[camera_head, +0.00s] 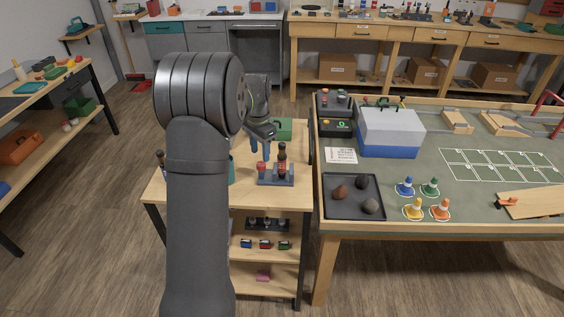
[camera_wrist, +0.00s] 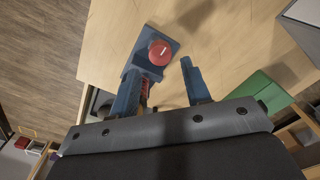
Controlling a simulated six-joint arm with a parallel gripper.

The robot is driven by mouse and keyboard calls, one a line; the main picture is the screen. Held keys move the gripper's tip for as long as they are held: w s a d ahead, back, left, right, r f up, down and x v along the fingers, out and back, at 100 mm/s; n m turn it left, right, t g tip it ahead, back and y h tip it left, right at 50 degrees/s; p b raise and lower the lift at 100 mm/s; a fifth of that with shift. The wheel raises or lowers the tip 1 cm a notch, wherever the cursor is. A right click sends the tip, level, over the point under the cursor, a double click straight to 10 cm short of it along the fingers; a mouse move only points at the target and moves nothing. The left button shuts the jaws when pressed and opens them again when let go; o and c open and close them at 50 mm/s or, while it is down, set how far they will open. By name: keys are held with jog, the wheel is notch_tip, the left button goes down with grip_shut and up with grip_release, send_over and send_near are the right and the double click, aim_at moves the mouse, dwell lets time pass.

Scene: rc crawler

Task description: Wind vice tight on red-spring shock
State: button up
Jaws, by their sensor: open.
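The blue-grey vice (camera_head: 276,180) stands on the small wooden bench, with a red round knob (camera_head: 261,168) at its left end. The red-spring shock (camera_head: 282,163) stands upright at the vice, its top dark. In the wrist view the red knob (camera_wrist: 160,52) lies just beyond the fingertips, on the vice base (camera_wrist: 135,57). A red piece of the shock (camera_wrist: 146,90) shows beside the left finger, mostly hidden. My gripper (camera_head: 261,151) is open and empty above the knob; its fingers (camera_wrist: 160,68) are spread on either side of it. I cannot tell whether the vice jaws touch the shock.
A green box (camera_head: 285,128) sits behind the vice on the bench. Shelves below hold small parts (camera_head: 265,244). To the right, a large table carries a black tray of rocks (camera_head: 341,212), a blue-and-white toolbox (camera_head: 391,133) and small cones (camera_head: 429,188).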

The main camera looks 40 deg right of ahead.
aim_at(261, 164)
jog(key=shift+f, duration=0.15)
jog(key=shift+f, duration=2)
jog(key=c, duration=0.8)
jog(key=shift+m, duration=1.5)
